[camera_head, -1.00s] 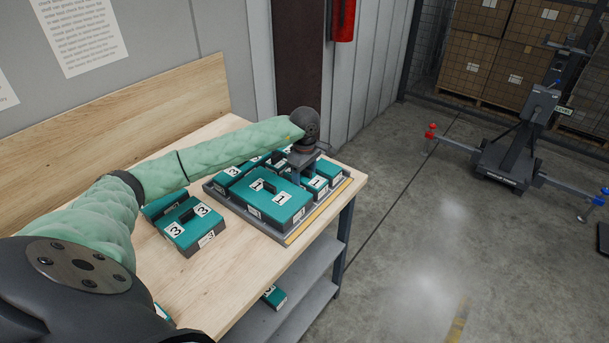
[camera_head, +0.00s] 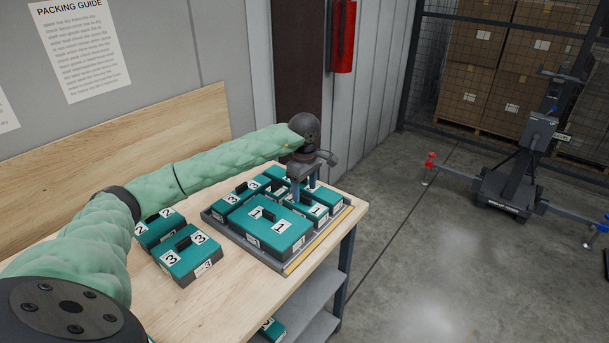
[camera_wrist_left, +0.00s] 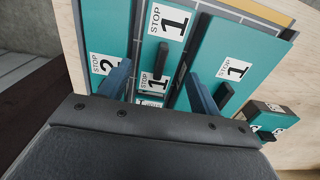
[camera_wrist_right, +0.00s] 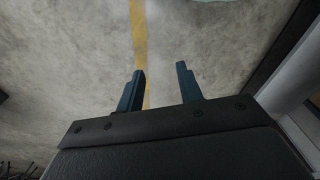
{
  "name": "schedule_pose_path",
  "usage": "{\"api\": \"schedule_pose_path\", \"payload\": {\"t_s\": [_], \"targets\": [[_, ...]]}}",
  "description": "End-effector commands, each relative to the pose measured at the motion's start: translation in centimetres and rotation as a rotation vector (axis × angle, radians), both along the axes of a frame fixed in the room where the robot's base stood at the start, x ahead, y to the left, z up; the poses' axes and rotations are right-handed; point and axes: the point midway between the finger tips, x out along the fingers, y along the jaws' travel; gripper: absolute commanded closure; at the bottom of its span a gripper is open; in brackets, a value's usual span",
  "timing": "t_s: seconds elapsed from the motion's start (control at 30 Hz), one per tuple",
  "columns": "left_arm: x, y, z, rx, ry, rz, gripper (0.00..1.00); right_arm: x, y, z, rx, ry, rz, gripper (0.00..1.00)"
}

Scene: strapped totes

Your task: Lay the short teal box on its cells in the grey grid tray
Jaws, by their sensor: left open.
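The grey grid tray (camera_head: 249,248) lies on the wooden table and holds several teal boxes with black handles and number labels. My left gripper (camera_head: 303,192) is open over its right back part, pointing down. In the left wrist view its fingers (camera_wrist_left: 157,70) stand apart on either side of the handle of a short teal box labelled 1 (camera_wrist_left: 152,52). That box (camera_head: 313,209) sits in the tray beside a larger teal box labelled 1 (camera_head: 268,229). Whether it lies fully flat is hard to tell. My right gripper (camera_wrist_right: 160,72) is open and empty above bare floor.
Two teal boxes, labelled 2 (camera_head: 155,233) and 3 (camera_head: 191,262), stand on the table left of the tray. A shelf below the table (camera_head: 310,300) holds another teal box (camera_head: 270,329). A wooden back panel (camera_head: 100,165) rises behind the table. The table's front left is bare.

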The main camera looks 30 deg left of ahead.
Motion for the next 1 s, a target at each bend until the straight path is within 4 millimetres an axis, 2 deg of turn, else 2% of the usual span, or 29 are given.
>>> {"api": "schedule_pose_path", "payload": {"t_s": [0.3, 0.5, 0.7, 1.0], "targets": [[0.0, 0.0, 3.9, 0.001, -0.003, -0.001, 0.36, 1.7, 1.0, 5.6, 0.013, -0.002, 0.000, 0.64], [0.0, 0.0, 5.5, 0.001, -0.001, 0.000, 0.36, 2.1, 1.3, 8.0, 0.016, -0.002, 0.001, 0.64], [0.0, 0.0, 6.2, 0.000, -0.001, 0.000, 0.36, 2.2, 1.4, 8.9, 0.017, -0.001, 0.001, 0.64], [0.0, 0.0, 6.2, 0.000, 0.000, -0.001, 0.36, 2.2, 1.4, 8.9, 0.017, 0.000, 0.001, 0.64]]}}
